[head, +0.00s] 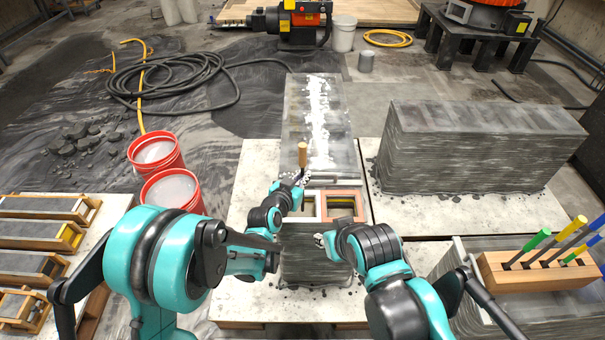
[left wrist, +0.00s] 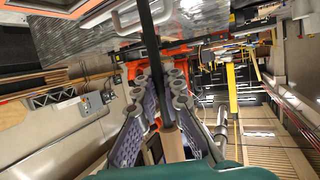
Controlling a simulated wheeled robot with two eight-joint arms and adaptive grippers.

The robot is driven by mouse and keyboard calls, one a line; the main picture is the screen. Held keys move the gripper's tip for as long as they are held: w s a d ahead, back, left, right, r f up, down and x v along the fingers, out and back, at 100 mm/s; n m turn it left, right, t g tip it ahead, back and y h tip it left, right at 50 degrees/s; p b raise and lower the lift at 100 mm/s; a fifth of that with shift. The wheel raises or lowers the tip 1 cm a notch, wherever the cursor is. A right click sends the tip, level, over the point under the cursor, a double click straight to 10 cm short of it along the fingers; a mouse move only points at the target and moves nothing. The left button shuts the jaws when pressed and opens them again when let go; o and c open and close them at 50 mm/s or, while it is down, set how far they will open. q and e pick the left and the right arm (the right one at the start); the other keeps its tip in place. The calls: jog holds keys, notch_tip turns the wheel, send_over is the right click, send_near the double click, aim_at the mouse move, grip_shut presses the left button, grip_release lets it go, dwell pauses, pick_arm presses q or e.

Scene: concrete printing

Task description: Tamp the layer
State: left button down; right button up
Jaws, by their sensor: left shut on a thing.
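My left gripper (head: 297,179) is shut on a tamper, whose wooden handle (head: 302,154) stands up above the fingers. In the left wrist view the tamper's dark rod (left wrist: 149,45) runs between the fingertips (left wrist: 158,85). The tamper's foot is hidden in the head view, so I cannot tell whether it touches the layer. A grey layered concrete block (head: 318,262) stands in front of me, with a reddish frame (head: 357,191) and a pale frame beside it on top. My right gripper (head: 326,241) is low over the block's near side; its fingers are too small to read.
A long layered concrete wall (head: 480,150) stands at the right. A wooden tool block (head: 535,275) with coloured handles is at the near right. Red buckets (head: 155,152) stand at the left, near boxed moulds (head: 40,235). A black hose (head: 180,80) lies on the floor behind.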

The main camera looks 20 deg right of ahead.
aim_at(300, 161)
pick_arm(q)
notch_tip(300, 161, up, 8)
jog(key=p, duration=0.5)
jog(key=shift+f, duration=0.35)
jog(key=shift+w+a, duration=0.1)
